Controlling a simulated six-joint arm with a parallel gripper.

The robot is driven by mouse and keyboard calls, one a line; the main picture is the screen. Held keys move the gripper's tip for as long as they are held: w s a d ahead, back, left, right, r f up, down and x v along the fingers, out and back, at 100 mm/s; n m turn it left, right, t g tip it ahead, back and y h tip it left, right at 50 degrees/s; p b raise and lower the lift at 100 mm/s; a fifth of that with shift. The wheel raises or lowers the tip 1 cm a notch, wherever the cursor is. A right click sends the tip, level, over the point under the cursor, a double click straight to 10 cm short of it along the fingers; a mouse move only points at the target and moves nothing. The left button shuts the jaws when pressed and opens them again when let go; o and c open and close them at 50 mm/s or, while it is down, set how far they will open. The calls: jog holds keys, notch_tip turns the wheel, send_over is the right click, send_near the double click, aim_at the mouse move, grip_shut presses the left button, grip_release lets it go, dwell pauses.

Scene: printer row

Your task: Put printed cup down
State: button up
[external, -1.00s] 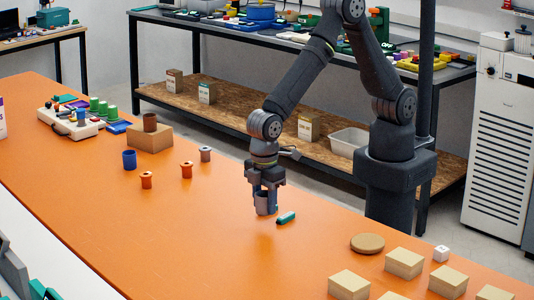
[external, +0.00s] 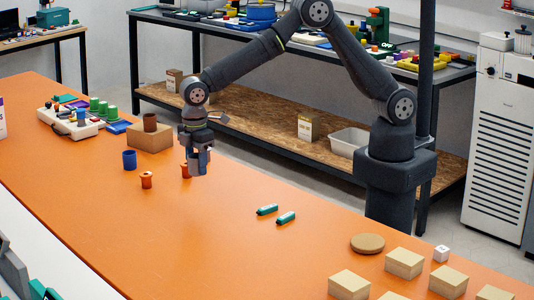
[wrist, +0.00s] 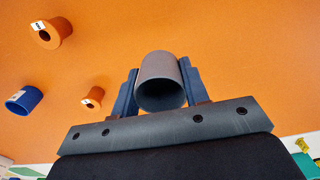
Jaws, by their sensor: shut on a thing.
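A grey printed cup (wrist: 157,66) is held between the two fingers of my gripper (external: 197,168). In the wrist view its round open end faces the camera and a finger presses on each side. In the external view the gripper points down over the orange table, and the cup is mostly covered by the fingers. Whether the cup's base touches the table is unclear.
A brown cup sits on a cardboard box (external: 150,137). Two teal pieces (external: 267,209) lie right. The table front is clear.

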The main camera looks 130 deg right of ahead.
jog(key=s+d+r, duration=0.2)
jog(key=s+d, duration=0.1)
jog(key=d, duration=0.6)
jog(key=s+d+r, duration=0.2)
jog(key=s+d, duration=0.2)
jog(key=d, duration=0.5)
jog(key=s+d+r, duration=0.2)
jog(key=s+d, duration=0.1)
jog(key=d, duration=0.5)
jog(key=s+d+r, duration=0.4)
jog(key=s+d, duration=1.3)
send_over(159, 127)
jog(key=f, duration=0.6)
jog(key=shift+s+d+f, duration=0.15)
jog(key=shift+s+f, duration=0.05)
jog(key=shift+f, duration=0.05)
jog(key=shift+w+f, duration=0.1)
jog(key=shift+f, duration=1.9)
jog(key=shift+f, duration=0.15)
jog(key=o, duration=0.9)
jog(key=shift+o, duration=0.2)
